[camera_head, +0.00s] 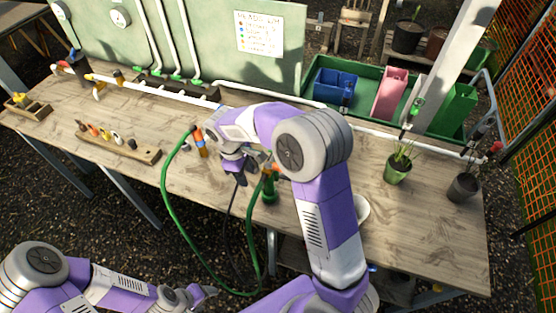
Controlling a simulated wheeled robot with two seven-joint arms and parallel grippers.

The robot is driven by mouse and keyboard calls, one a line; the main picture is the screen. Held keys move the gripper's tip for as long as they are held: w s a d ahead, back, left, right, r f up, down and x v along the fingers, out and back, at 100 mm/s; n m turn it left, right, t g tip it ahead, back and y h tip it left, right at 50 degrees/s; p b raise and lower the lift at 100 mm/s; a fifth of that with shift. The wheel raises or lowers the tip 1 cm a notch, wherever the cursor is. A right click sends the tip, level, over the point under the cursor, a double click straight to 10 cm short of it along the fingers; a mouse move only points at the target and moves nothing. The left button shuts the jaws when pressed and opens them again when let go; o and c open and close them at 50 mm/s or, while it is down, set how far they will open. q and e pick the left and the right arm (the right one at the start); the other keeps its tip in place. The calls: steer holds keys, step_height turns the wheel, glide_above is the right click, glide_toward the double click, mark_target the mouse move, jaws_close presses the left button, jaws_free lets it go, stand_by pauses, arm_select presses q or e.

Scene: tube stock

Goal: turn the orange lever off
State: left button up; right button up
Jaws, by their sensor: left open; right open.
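A small orange part (271,168), which may be the orange lever, sits at the top of a green upright fitting (269,190) near the front edge of the table. My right gripper (238,170) is open just left of it, pointing down over the table. I cannot tell whether they touch, and my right arm hides part of this area. My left gripper (203,297) is open and empty, low in front of the table and far from the fitting. The lever's on or off position is too small to tell.
A green hose (167,205) loops below the table's front edge. An orange and blue piece (200,147) stands left of my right gripper. A wooden rack (150,157) of coloured parts lies further left. A white pipe (165,91) runs along the back; a green pot (397,170) stands right.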

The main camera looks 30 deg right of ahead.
mark_target(269, 164)
steer(key=s+d+r, duration=0.1)
steer(key=d+r, duration=0.1)
steer(key=r, duration=0.2)
steer(key=d+r+g, duration=0.1)
steer(key=d+r, duration=0.1)
steer(key=r, duration=0.2)
steer(key=s+d+r+m+g+h, duration=0.1)
steer(key=d+r, duration=0.1)
steer(key=r, duration=0.2)
steer(key=shift+s+d, duration=0.2)
steer(key=shift+s, duration=0.1)
steer(key=shift+s+d+f+b, duration=0.1)
steer(key=shift+s+f+b, duration=0.1)
steer(key=shift+b, duration=0.1)
steer(key=b+x, duration=0.1)
steer(key=x, duration=0.5)
steer(key=shift+s+d+f+b, duration=0.15)
steer(key=shift+s+f+b, duration=0.1)
steer(key=shift+f+b, duration=0.1)
steer(key=shift+c, duration=0.2)
jaws_close()
